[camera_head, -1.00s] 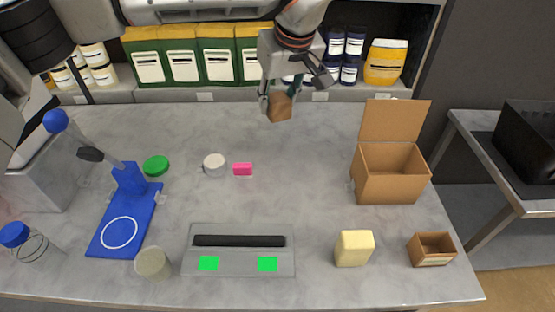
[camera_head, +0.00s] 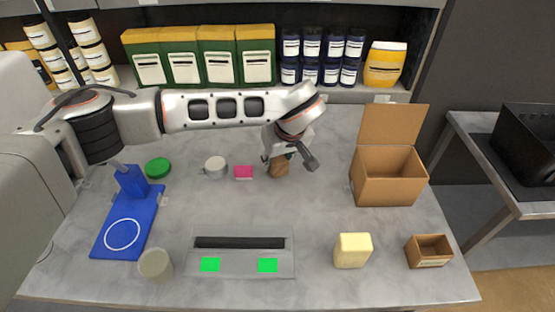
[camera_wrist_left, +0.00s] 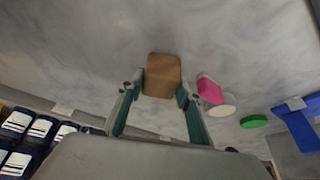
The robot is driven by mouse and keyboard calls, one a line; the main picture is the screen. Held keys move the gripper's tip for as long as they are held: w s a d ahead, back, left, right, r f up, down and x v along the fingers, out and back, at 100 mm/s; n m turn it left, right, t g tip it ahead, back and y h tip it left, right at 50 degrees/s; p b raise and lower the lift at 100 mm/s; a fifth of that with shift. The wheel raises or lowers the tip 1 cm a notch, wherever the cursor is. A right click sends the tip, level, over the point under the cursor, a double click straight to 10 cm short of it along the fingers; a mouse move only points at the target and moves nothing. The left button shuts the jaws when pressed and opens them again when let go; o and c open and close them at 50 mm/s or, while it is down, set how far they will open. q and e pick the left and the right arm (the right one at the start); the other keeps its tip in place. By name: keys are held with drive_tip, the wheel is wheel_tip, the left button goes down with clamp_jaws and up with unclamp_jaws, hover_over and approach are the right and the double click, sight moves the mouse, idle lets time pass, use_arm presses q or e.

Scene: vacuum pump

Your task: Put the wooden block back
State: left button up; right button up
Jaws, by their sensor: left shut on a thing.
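The wooden block (camera_head: 280,168) is small and brown. It shows beside the pink block (camera_head: 243,172) in the head view. My left gripper (camera_head: 278,160) is shut on it from above, and its far end is partly hidden by the gripper. In the left wrist view the wooden block (camera_wrist_left: 162,75) sits between the two fingertips (camera_wrist_left: 160,92). I cannot tell whether it touches the tabletop. My right gripper is not in view.
An open cardboard box (camera_head: 388,178) stands to the right, with a small open brown box (camera_head: 429,251) and a yellow block (camera_head: 352,250) in front. A grey panel with green pads (camera_head: 240,258) lies at the front. A white round piece (camera_head: 215,167) stands left of the pink block.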

use_arm(q)
drive_tip(key=shift+f, duration=0.25)
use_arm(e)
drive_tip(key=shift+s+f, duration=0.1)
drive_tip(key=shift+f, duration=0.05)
use_arm(q)
drive_tip(key=shift+f, duration=0.15)
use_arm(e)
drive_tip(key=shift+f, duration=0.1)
use_arm(q)
drive_tip(key=o, duration=1.1)
drive_tip(key=shift+o, duration=0.2)
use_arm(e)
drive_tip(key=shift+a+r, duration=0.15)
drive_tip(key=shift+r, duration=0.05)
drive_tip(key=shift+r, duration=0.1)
use_arm(q)
drive_tip(key=shift+r, duration=0.35)
drive_tip(key=b+v, duration=0.1)
drive_tip(key=v, duration=1)
drive_tip(key=shift+s+r+b, duration=0.25)
drive_tip(key=shift+b, duration=0.15)
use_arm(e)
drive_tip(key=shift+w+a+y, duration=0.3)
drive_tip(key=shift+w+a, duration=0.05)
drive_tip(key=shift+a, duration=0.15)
